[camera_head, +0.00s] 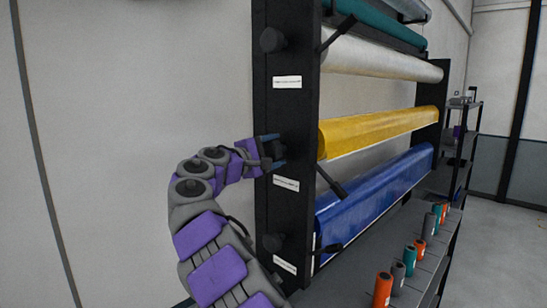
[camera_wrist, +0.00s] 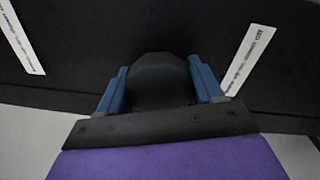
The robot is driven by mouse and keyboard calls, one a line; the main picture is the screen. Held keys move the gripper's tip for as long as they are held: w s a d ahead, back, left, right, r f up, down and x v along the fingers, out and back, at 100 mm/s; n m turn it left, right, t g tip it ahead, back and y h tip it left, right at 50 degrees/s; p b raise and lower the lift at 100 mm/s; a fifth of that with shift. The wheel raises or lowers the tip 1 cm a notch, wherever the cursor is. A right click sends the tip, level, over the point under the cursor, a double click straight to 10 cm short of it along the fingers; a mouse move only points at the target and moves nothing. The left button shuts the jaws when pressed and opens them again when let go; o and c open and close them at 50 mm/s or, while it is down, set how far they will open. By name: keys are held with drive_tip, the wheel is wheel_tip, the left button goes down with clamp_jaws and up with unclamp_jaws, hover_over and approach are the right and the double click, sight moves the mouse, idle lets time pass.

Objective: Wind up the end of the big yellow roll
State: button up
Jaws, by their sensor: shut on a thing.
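The big yellow roll (camera_head: 375,131) lies across the black rack, between a white roll above and a blue roll below. A black knob (camera_wrist: 160,82) sits on the rack's side post at the yellow roll's height. My gripper (camera_head: 277,150) is at this knob, coming from the left. In the wrist view my gripper's blue fingers (camera_wrist: 162,88) stand on either side of the knob and are shut on it. In the head view the gripper hides most of this knob. The yellow roll's lower edge shows as a straight line along its length.
The black side post (camera_head: 287,105) carries another knob above (camera_head: 271,40) and one below (camera_head: 272,243), with white labels. Black levers (camera_head: 331,181) stick out on the rack's front. Small coloured rolls (camera_head: 383,290) stand on the lower shelf. The wall left of the post is bare.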

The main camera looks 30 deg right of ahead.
drive_tip(key=m, duration=0.2)
drive_tip(key=m+b, duration=0.1)
drive_tip(key=shift+w+f+m, duration=0.1)
drive_tip(key=shift+f+m, duration=0.3)
drive_tip(key=m+b, duration=0.1)
drive_tip(key=m, duration=0.1)
drive_tip(key=shift+m, duration=0.4)
drive_tip(key=m+b, duration=0.1)
drive_tip(key=m, duration=0.4)
drive_tip(key=shift+g, duration=0.3)
drive_tip(key=shift+r+m, duration=0.1)
drive_tip(key=shift+m, duration=0.2)
drive_tip(key=o, duration=0.7)
drive_tip(key=shift+c, duration=0.2)
drive_tip(key=o, duration=0.4)
drive_tip(key=shift+w, duration=0.15)
drive_tip(key=shift+c, duration=0.2)
drive_tip(key=shift+r, duration=0.15)
drive_tip(key=shift+s+a, duration=0.15)
drive_tip(key=shift+s, duration=0.05)
